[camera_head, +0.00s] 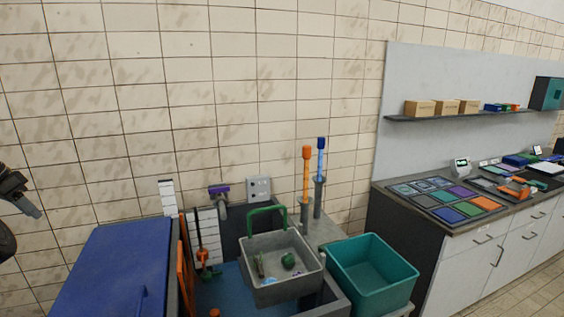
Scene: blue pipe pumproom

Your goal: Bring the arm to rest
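My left gripper (33,209) shows at the far left edge, raised in front of the tiled wall. It is dark with a grey tip, seen partly from the side, and I cannot tell whether its fingers are apart. Nothing is visible in it, and it touches nothing that I can see. My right gripper is not in view.
A blue lid or panel (110,270) lies below the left gripper. A grey basket (262,243) with a green handle holds small items. A teal bin (372,275) stands right of it. A counter (405,212) with coloured trays is further right. Air around the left gripper looks clear.

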